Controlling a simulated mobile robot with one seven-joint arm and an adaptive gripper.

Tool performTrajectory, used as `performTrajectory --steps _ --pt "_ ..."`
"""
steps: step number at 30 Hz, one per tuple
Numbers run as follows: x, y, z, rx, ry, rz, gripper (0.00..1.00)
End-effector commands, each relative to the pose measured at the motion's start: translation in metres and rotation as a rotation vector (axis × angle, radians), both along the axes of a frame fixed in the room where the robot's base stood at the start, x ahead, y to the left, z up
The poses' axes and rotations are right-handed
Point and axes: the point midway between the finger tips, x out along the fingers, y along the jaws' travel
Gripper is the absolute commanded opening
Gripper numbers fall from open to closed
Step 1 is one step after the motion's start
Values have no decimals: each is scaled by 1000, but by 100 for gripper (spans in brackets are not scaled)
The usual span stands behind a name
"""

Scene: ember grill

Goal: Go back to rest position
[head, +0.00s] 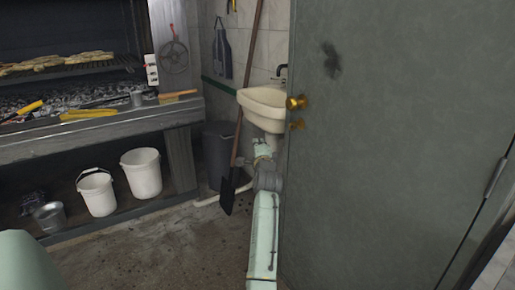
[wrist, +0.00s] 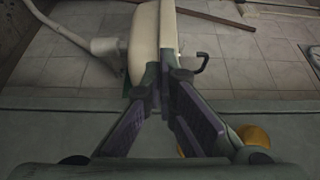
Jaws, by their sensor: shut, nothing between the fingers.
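My gripper (head: 262,148) is at the end of my pale green arm, which stretches forward in the head view. It appears just in front of and below the white sink (head: 263,101), close to the left edge of the grey-green door (head: 400,130). In the wrist view the two dark fingers of my gripper (wrist: 167,76) come together at their tips, with nothing held. The sink (wrist: 142,42) shows behind the fingertips in that view. I cannot tell whether the gripper touches the sink.
A brass door knob (head: 296,103) is near my gripper. A shovel (head: 232,160) and a dark bin (head: 217,150) stand left of the arm. The grill counter (head: 150,120) is at left, with two white buckets (head: 97,193) (head: 142,173) below. The floor between is clear.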

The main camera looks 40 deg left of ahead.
Motion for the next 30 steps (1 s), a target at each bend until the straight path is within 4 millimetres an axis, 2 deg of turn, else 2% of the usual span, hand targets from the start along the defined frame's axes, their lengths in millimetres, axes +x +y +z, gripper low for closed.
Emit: performTrajectory --steps 11,14,17,20,21,23,24,26,27,29,30 --pt "-7 1 3 0 -11 -1 0" --pt "-14 -5 27 -4 -92 -5 0" --pt "-34 -16 74 -15 -269 -16 0" --pt "-72 -33 135 -28 -508 -42 0" --pt "-91 -41 158 -31 -606 -56 0" --pt "-122 -53 191 -32 -748 -82 0" --pt "-143 -62 211 -31 -838 -101 0" --pt "-178 -77 238 -26 -969 -135 0" --pt "-202 -88 255 -19 -1054 -160 0" --pt "-238 -105 277 -7 -1174 -202 0" --pt "-264 -118 291 4 -1251 -233 0"
